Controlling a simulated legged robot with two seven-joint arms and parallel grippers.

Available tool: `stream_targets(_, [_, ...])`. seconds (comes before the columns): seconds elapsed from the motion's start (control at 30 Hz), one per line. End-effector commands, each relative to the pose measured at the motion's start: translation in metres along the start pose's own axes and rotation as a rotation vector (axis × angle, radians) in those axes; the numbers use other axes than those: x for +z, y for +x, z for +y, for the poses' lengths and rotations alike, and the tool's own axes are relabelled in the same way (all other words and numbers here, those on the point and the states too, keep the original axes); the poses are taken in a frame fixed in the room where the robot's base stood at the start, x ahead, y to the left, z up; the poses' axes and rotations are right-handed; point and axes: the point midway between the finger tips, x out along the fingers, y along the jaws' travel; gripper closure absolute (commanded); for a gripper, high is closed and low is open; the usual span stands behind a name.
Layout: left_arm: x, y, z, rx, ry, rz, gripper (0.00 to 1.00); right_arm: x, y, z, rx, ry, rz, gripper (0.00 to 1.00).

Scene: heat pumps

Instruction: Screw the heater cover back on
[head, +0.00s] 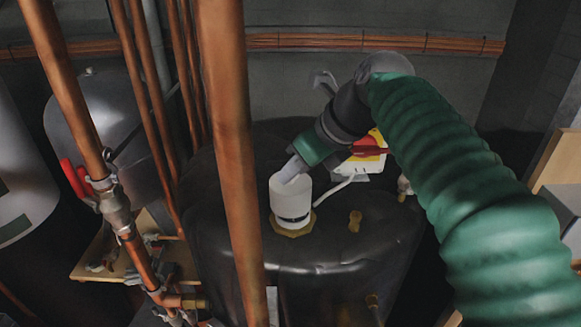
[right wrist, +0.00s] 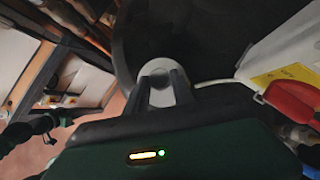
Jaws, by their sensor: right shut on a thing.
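The heater cover (head: 290,203), a white upright cylinder with a dark band near its foot, stands on a brass hex fitting (head: 293,229) on top of the dark tank (head: 330,250). My right gripper (head: 288,173) comes down from the upper right and is shut on the cover's top. In the right wrist view, the two fingers (right wrist: 162,95) lie across the round white cover (right wrist: 155,70). The thread between cover and fitting is hidden, so how tightly it sits cannot be seen. My left gripper does not show in the head view.
A thick copper pipe (head: 228,150) rises just left of the cover. A white box with a red switch (head: 370,147) stands behind my right gripper, with a white cable (head: 334,189) beside the cover. Pipes with a red-handled valve (head: 76,180) stand at the left.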

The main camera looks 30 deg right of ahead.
Motion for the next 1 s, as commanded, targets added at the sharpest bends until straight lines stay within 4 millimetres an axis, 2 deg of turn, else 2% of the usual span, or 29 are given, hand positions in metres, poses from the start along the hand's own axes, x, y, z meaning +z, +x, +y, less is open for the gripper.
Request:
stream_targets(0.6, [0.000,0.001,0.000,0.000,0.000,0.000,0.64,-0.004,0.015,-0.008,0.006,0.002,0.005,1.00])
stream_targets(1.0, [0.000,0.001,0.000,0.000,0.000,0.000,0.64,-0.004,0.017,-0.009,0.006,0.003,0.006,1.00])
